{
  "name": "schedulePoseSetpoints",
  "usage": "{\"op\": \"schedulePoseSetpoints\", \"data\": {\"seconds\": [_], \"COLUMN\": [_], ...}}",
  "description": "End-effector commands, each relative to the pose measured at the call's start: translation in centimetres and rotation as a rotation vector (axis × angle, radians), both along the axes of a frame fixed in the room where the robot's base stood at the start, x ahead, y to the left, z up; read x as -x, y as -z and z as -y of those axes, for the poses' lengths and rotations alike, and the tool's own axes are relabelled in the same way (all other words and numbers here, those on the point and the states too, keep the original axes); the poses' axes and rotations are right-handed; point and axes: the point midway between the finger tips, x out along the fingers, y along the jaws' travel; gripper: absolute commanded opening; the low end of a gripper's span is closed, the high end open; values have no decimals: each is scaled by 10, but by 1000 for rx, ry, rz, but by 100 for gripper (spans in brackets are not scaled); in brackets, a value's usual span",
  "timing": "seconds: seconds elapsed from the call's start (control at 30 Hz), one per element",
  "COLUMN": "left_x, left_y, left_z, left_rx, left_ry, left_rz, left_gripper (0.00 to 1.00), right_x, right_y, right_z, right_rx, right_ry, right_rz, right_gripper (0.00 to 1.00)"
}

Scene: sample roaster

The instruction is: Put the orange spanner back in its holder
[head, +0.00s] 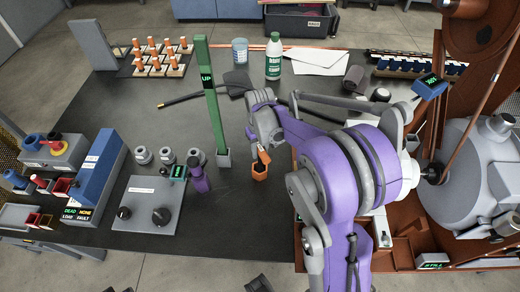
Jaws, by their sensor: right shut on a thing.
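My right gripper (262,143) reaches in from the right over the middle of the dark bench and is shut on the orange spanner (264,156). Only a short orange piece of the spanner shows below the jaws; the rest is hidden by the gripper. A small orange six-sided cup (259,174), which looks like the holder, stands on the bench directly below. The spanner's lower end overlaps the cup's rim in the picture; I cannot tell whether it is inside or just above. My left gripper is not in view.
A tall green post (212,100) marked UP stands just left of the gripper, with a purple object (198,178) near its base. A grey plate with black knobs (147,205) lies further left. A brown frame with a grey drum (480,170) fills the right. The bench in front of the cup is clear.

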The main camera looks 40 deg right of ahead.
Motion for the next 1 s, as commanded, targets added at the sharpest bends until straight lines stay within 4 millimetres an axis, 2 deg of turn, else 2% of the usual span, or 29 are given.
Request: {"op": "schedulePoseSetpoints", "data": {"seconds": [0.5,0.53,0.7,0.73,1.0], "left_x": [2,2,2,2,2], "left_y": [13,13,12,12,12], "left_z": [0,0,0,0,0], "left_rx": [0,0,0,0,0], "left_ry": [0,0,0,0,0], "left_rz": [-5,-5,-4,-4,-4], "left_gripper": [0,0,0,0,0], "right_x": [0,0,0,0,0], "right_y": [16,16,15,15,15], "right_z": [0,0,0,0,0], "right_rx": [0,0,0,0,0], "right_ry": [0,0,0,0,0], "right_rz": [0,0,0,0,0], "right_gripper": [0,36,67,70,70]}}
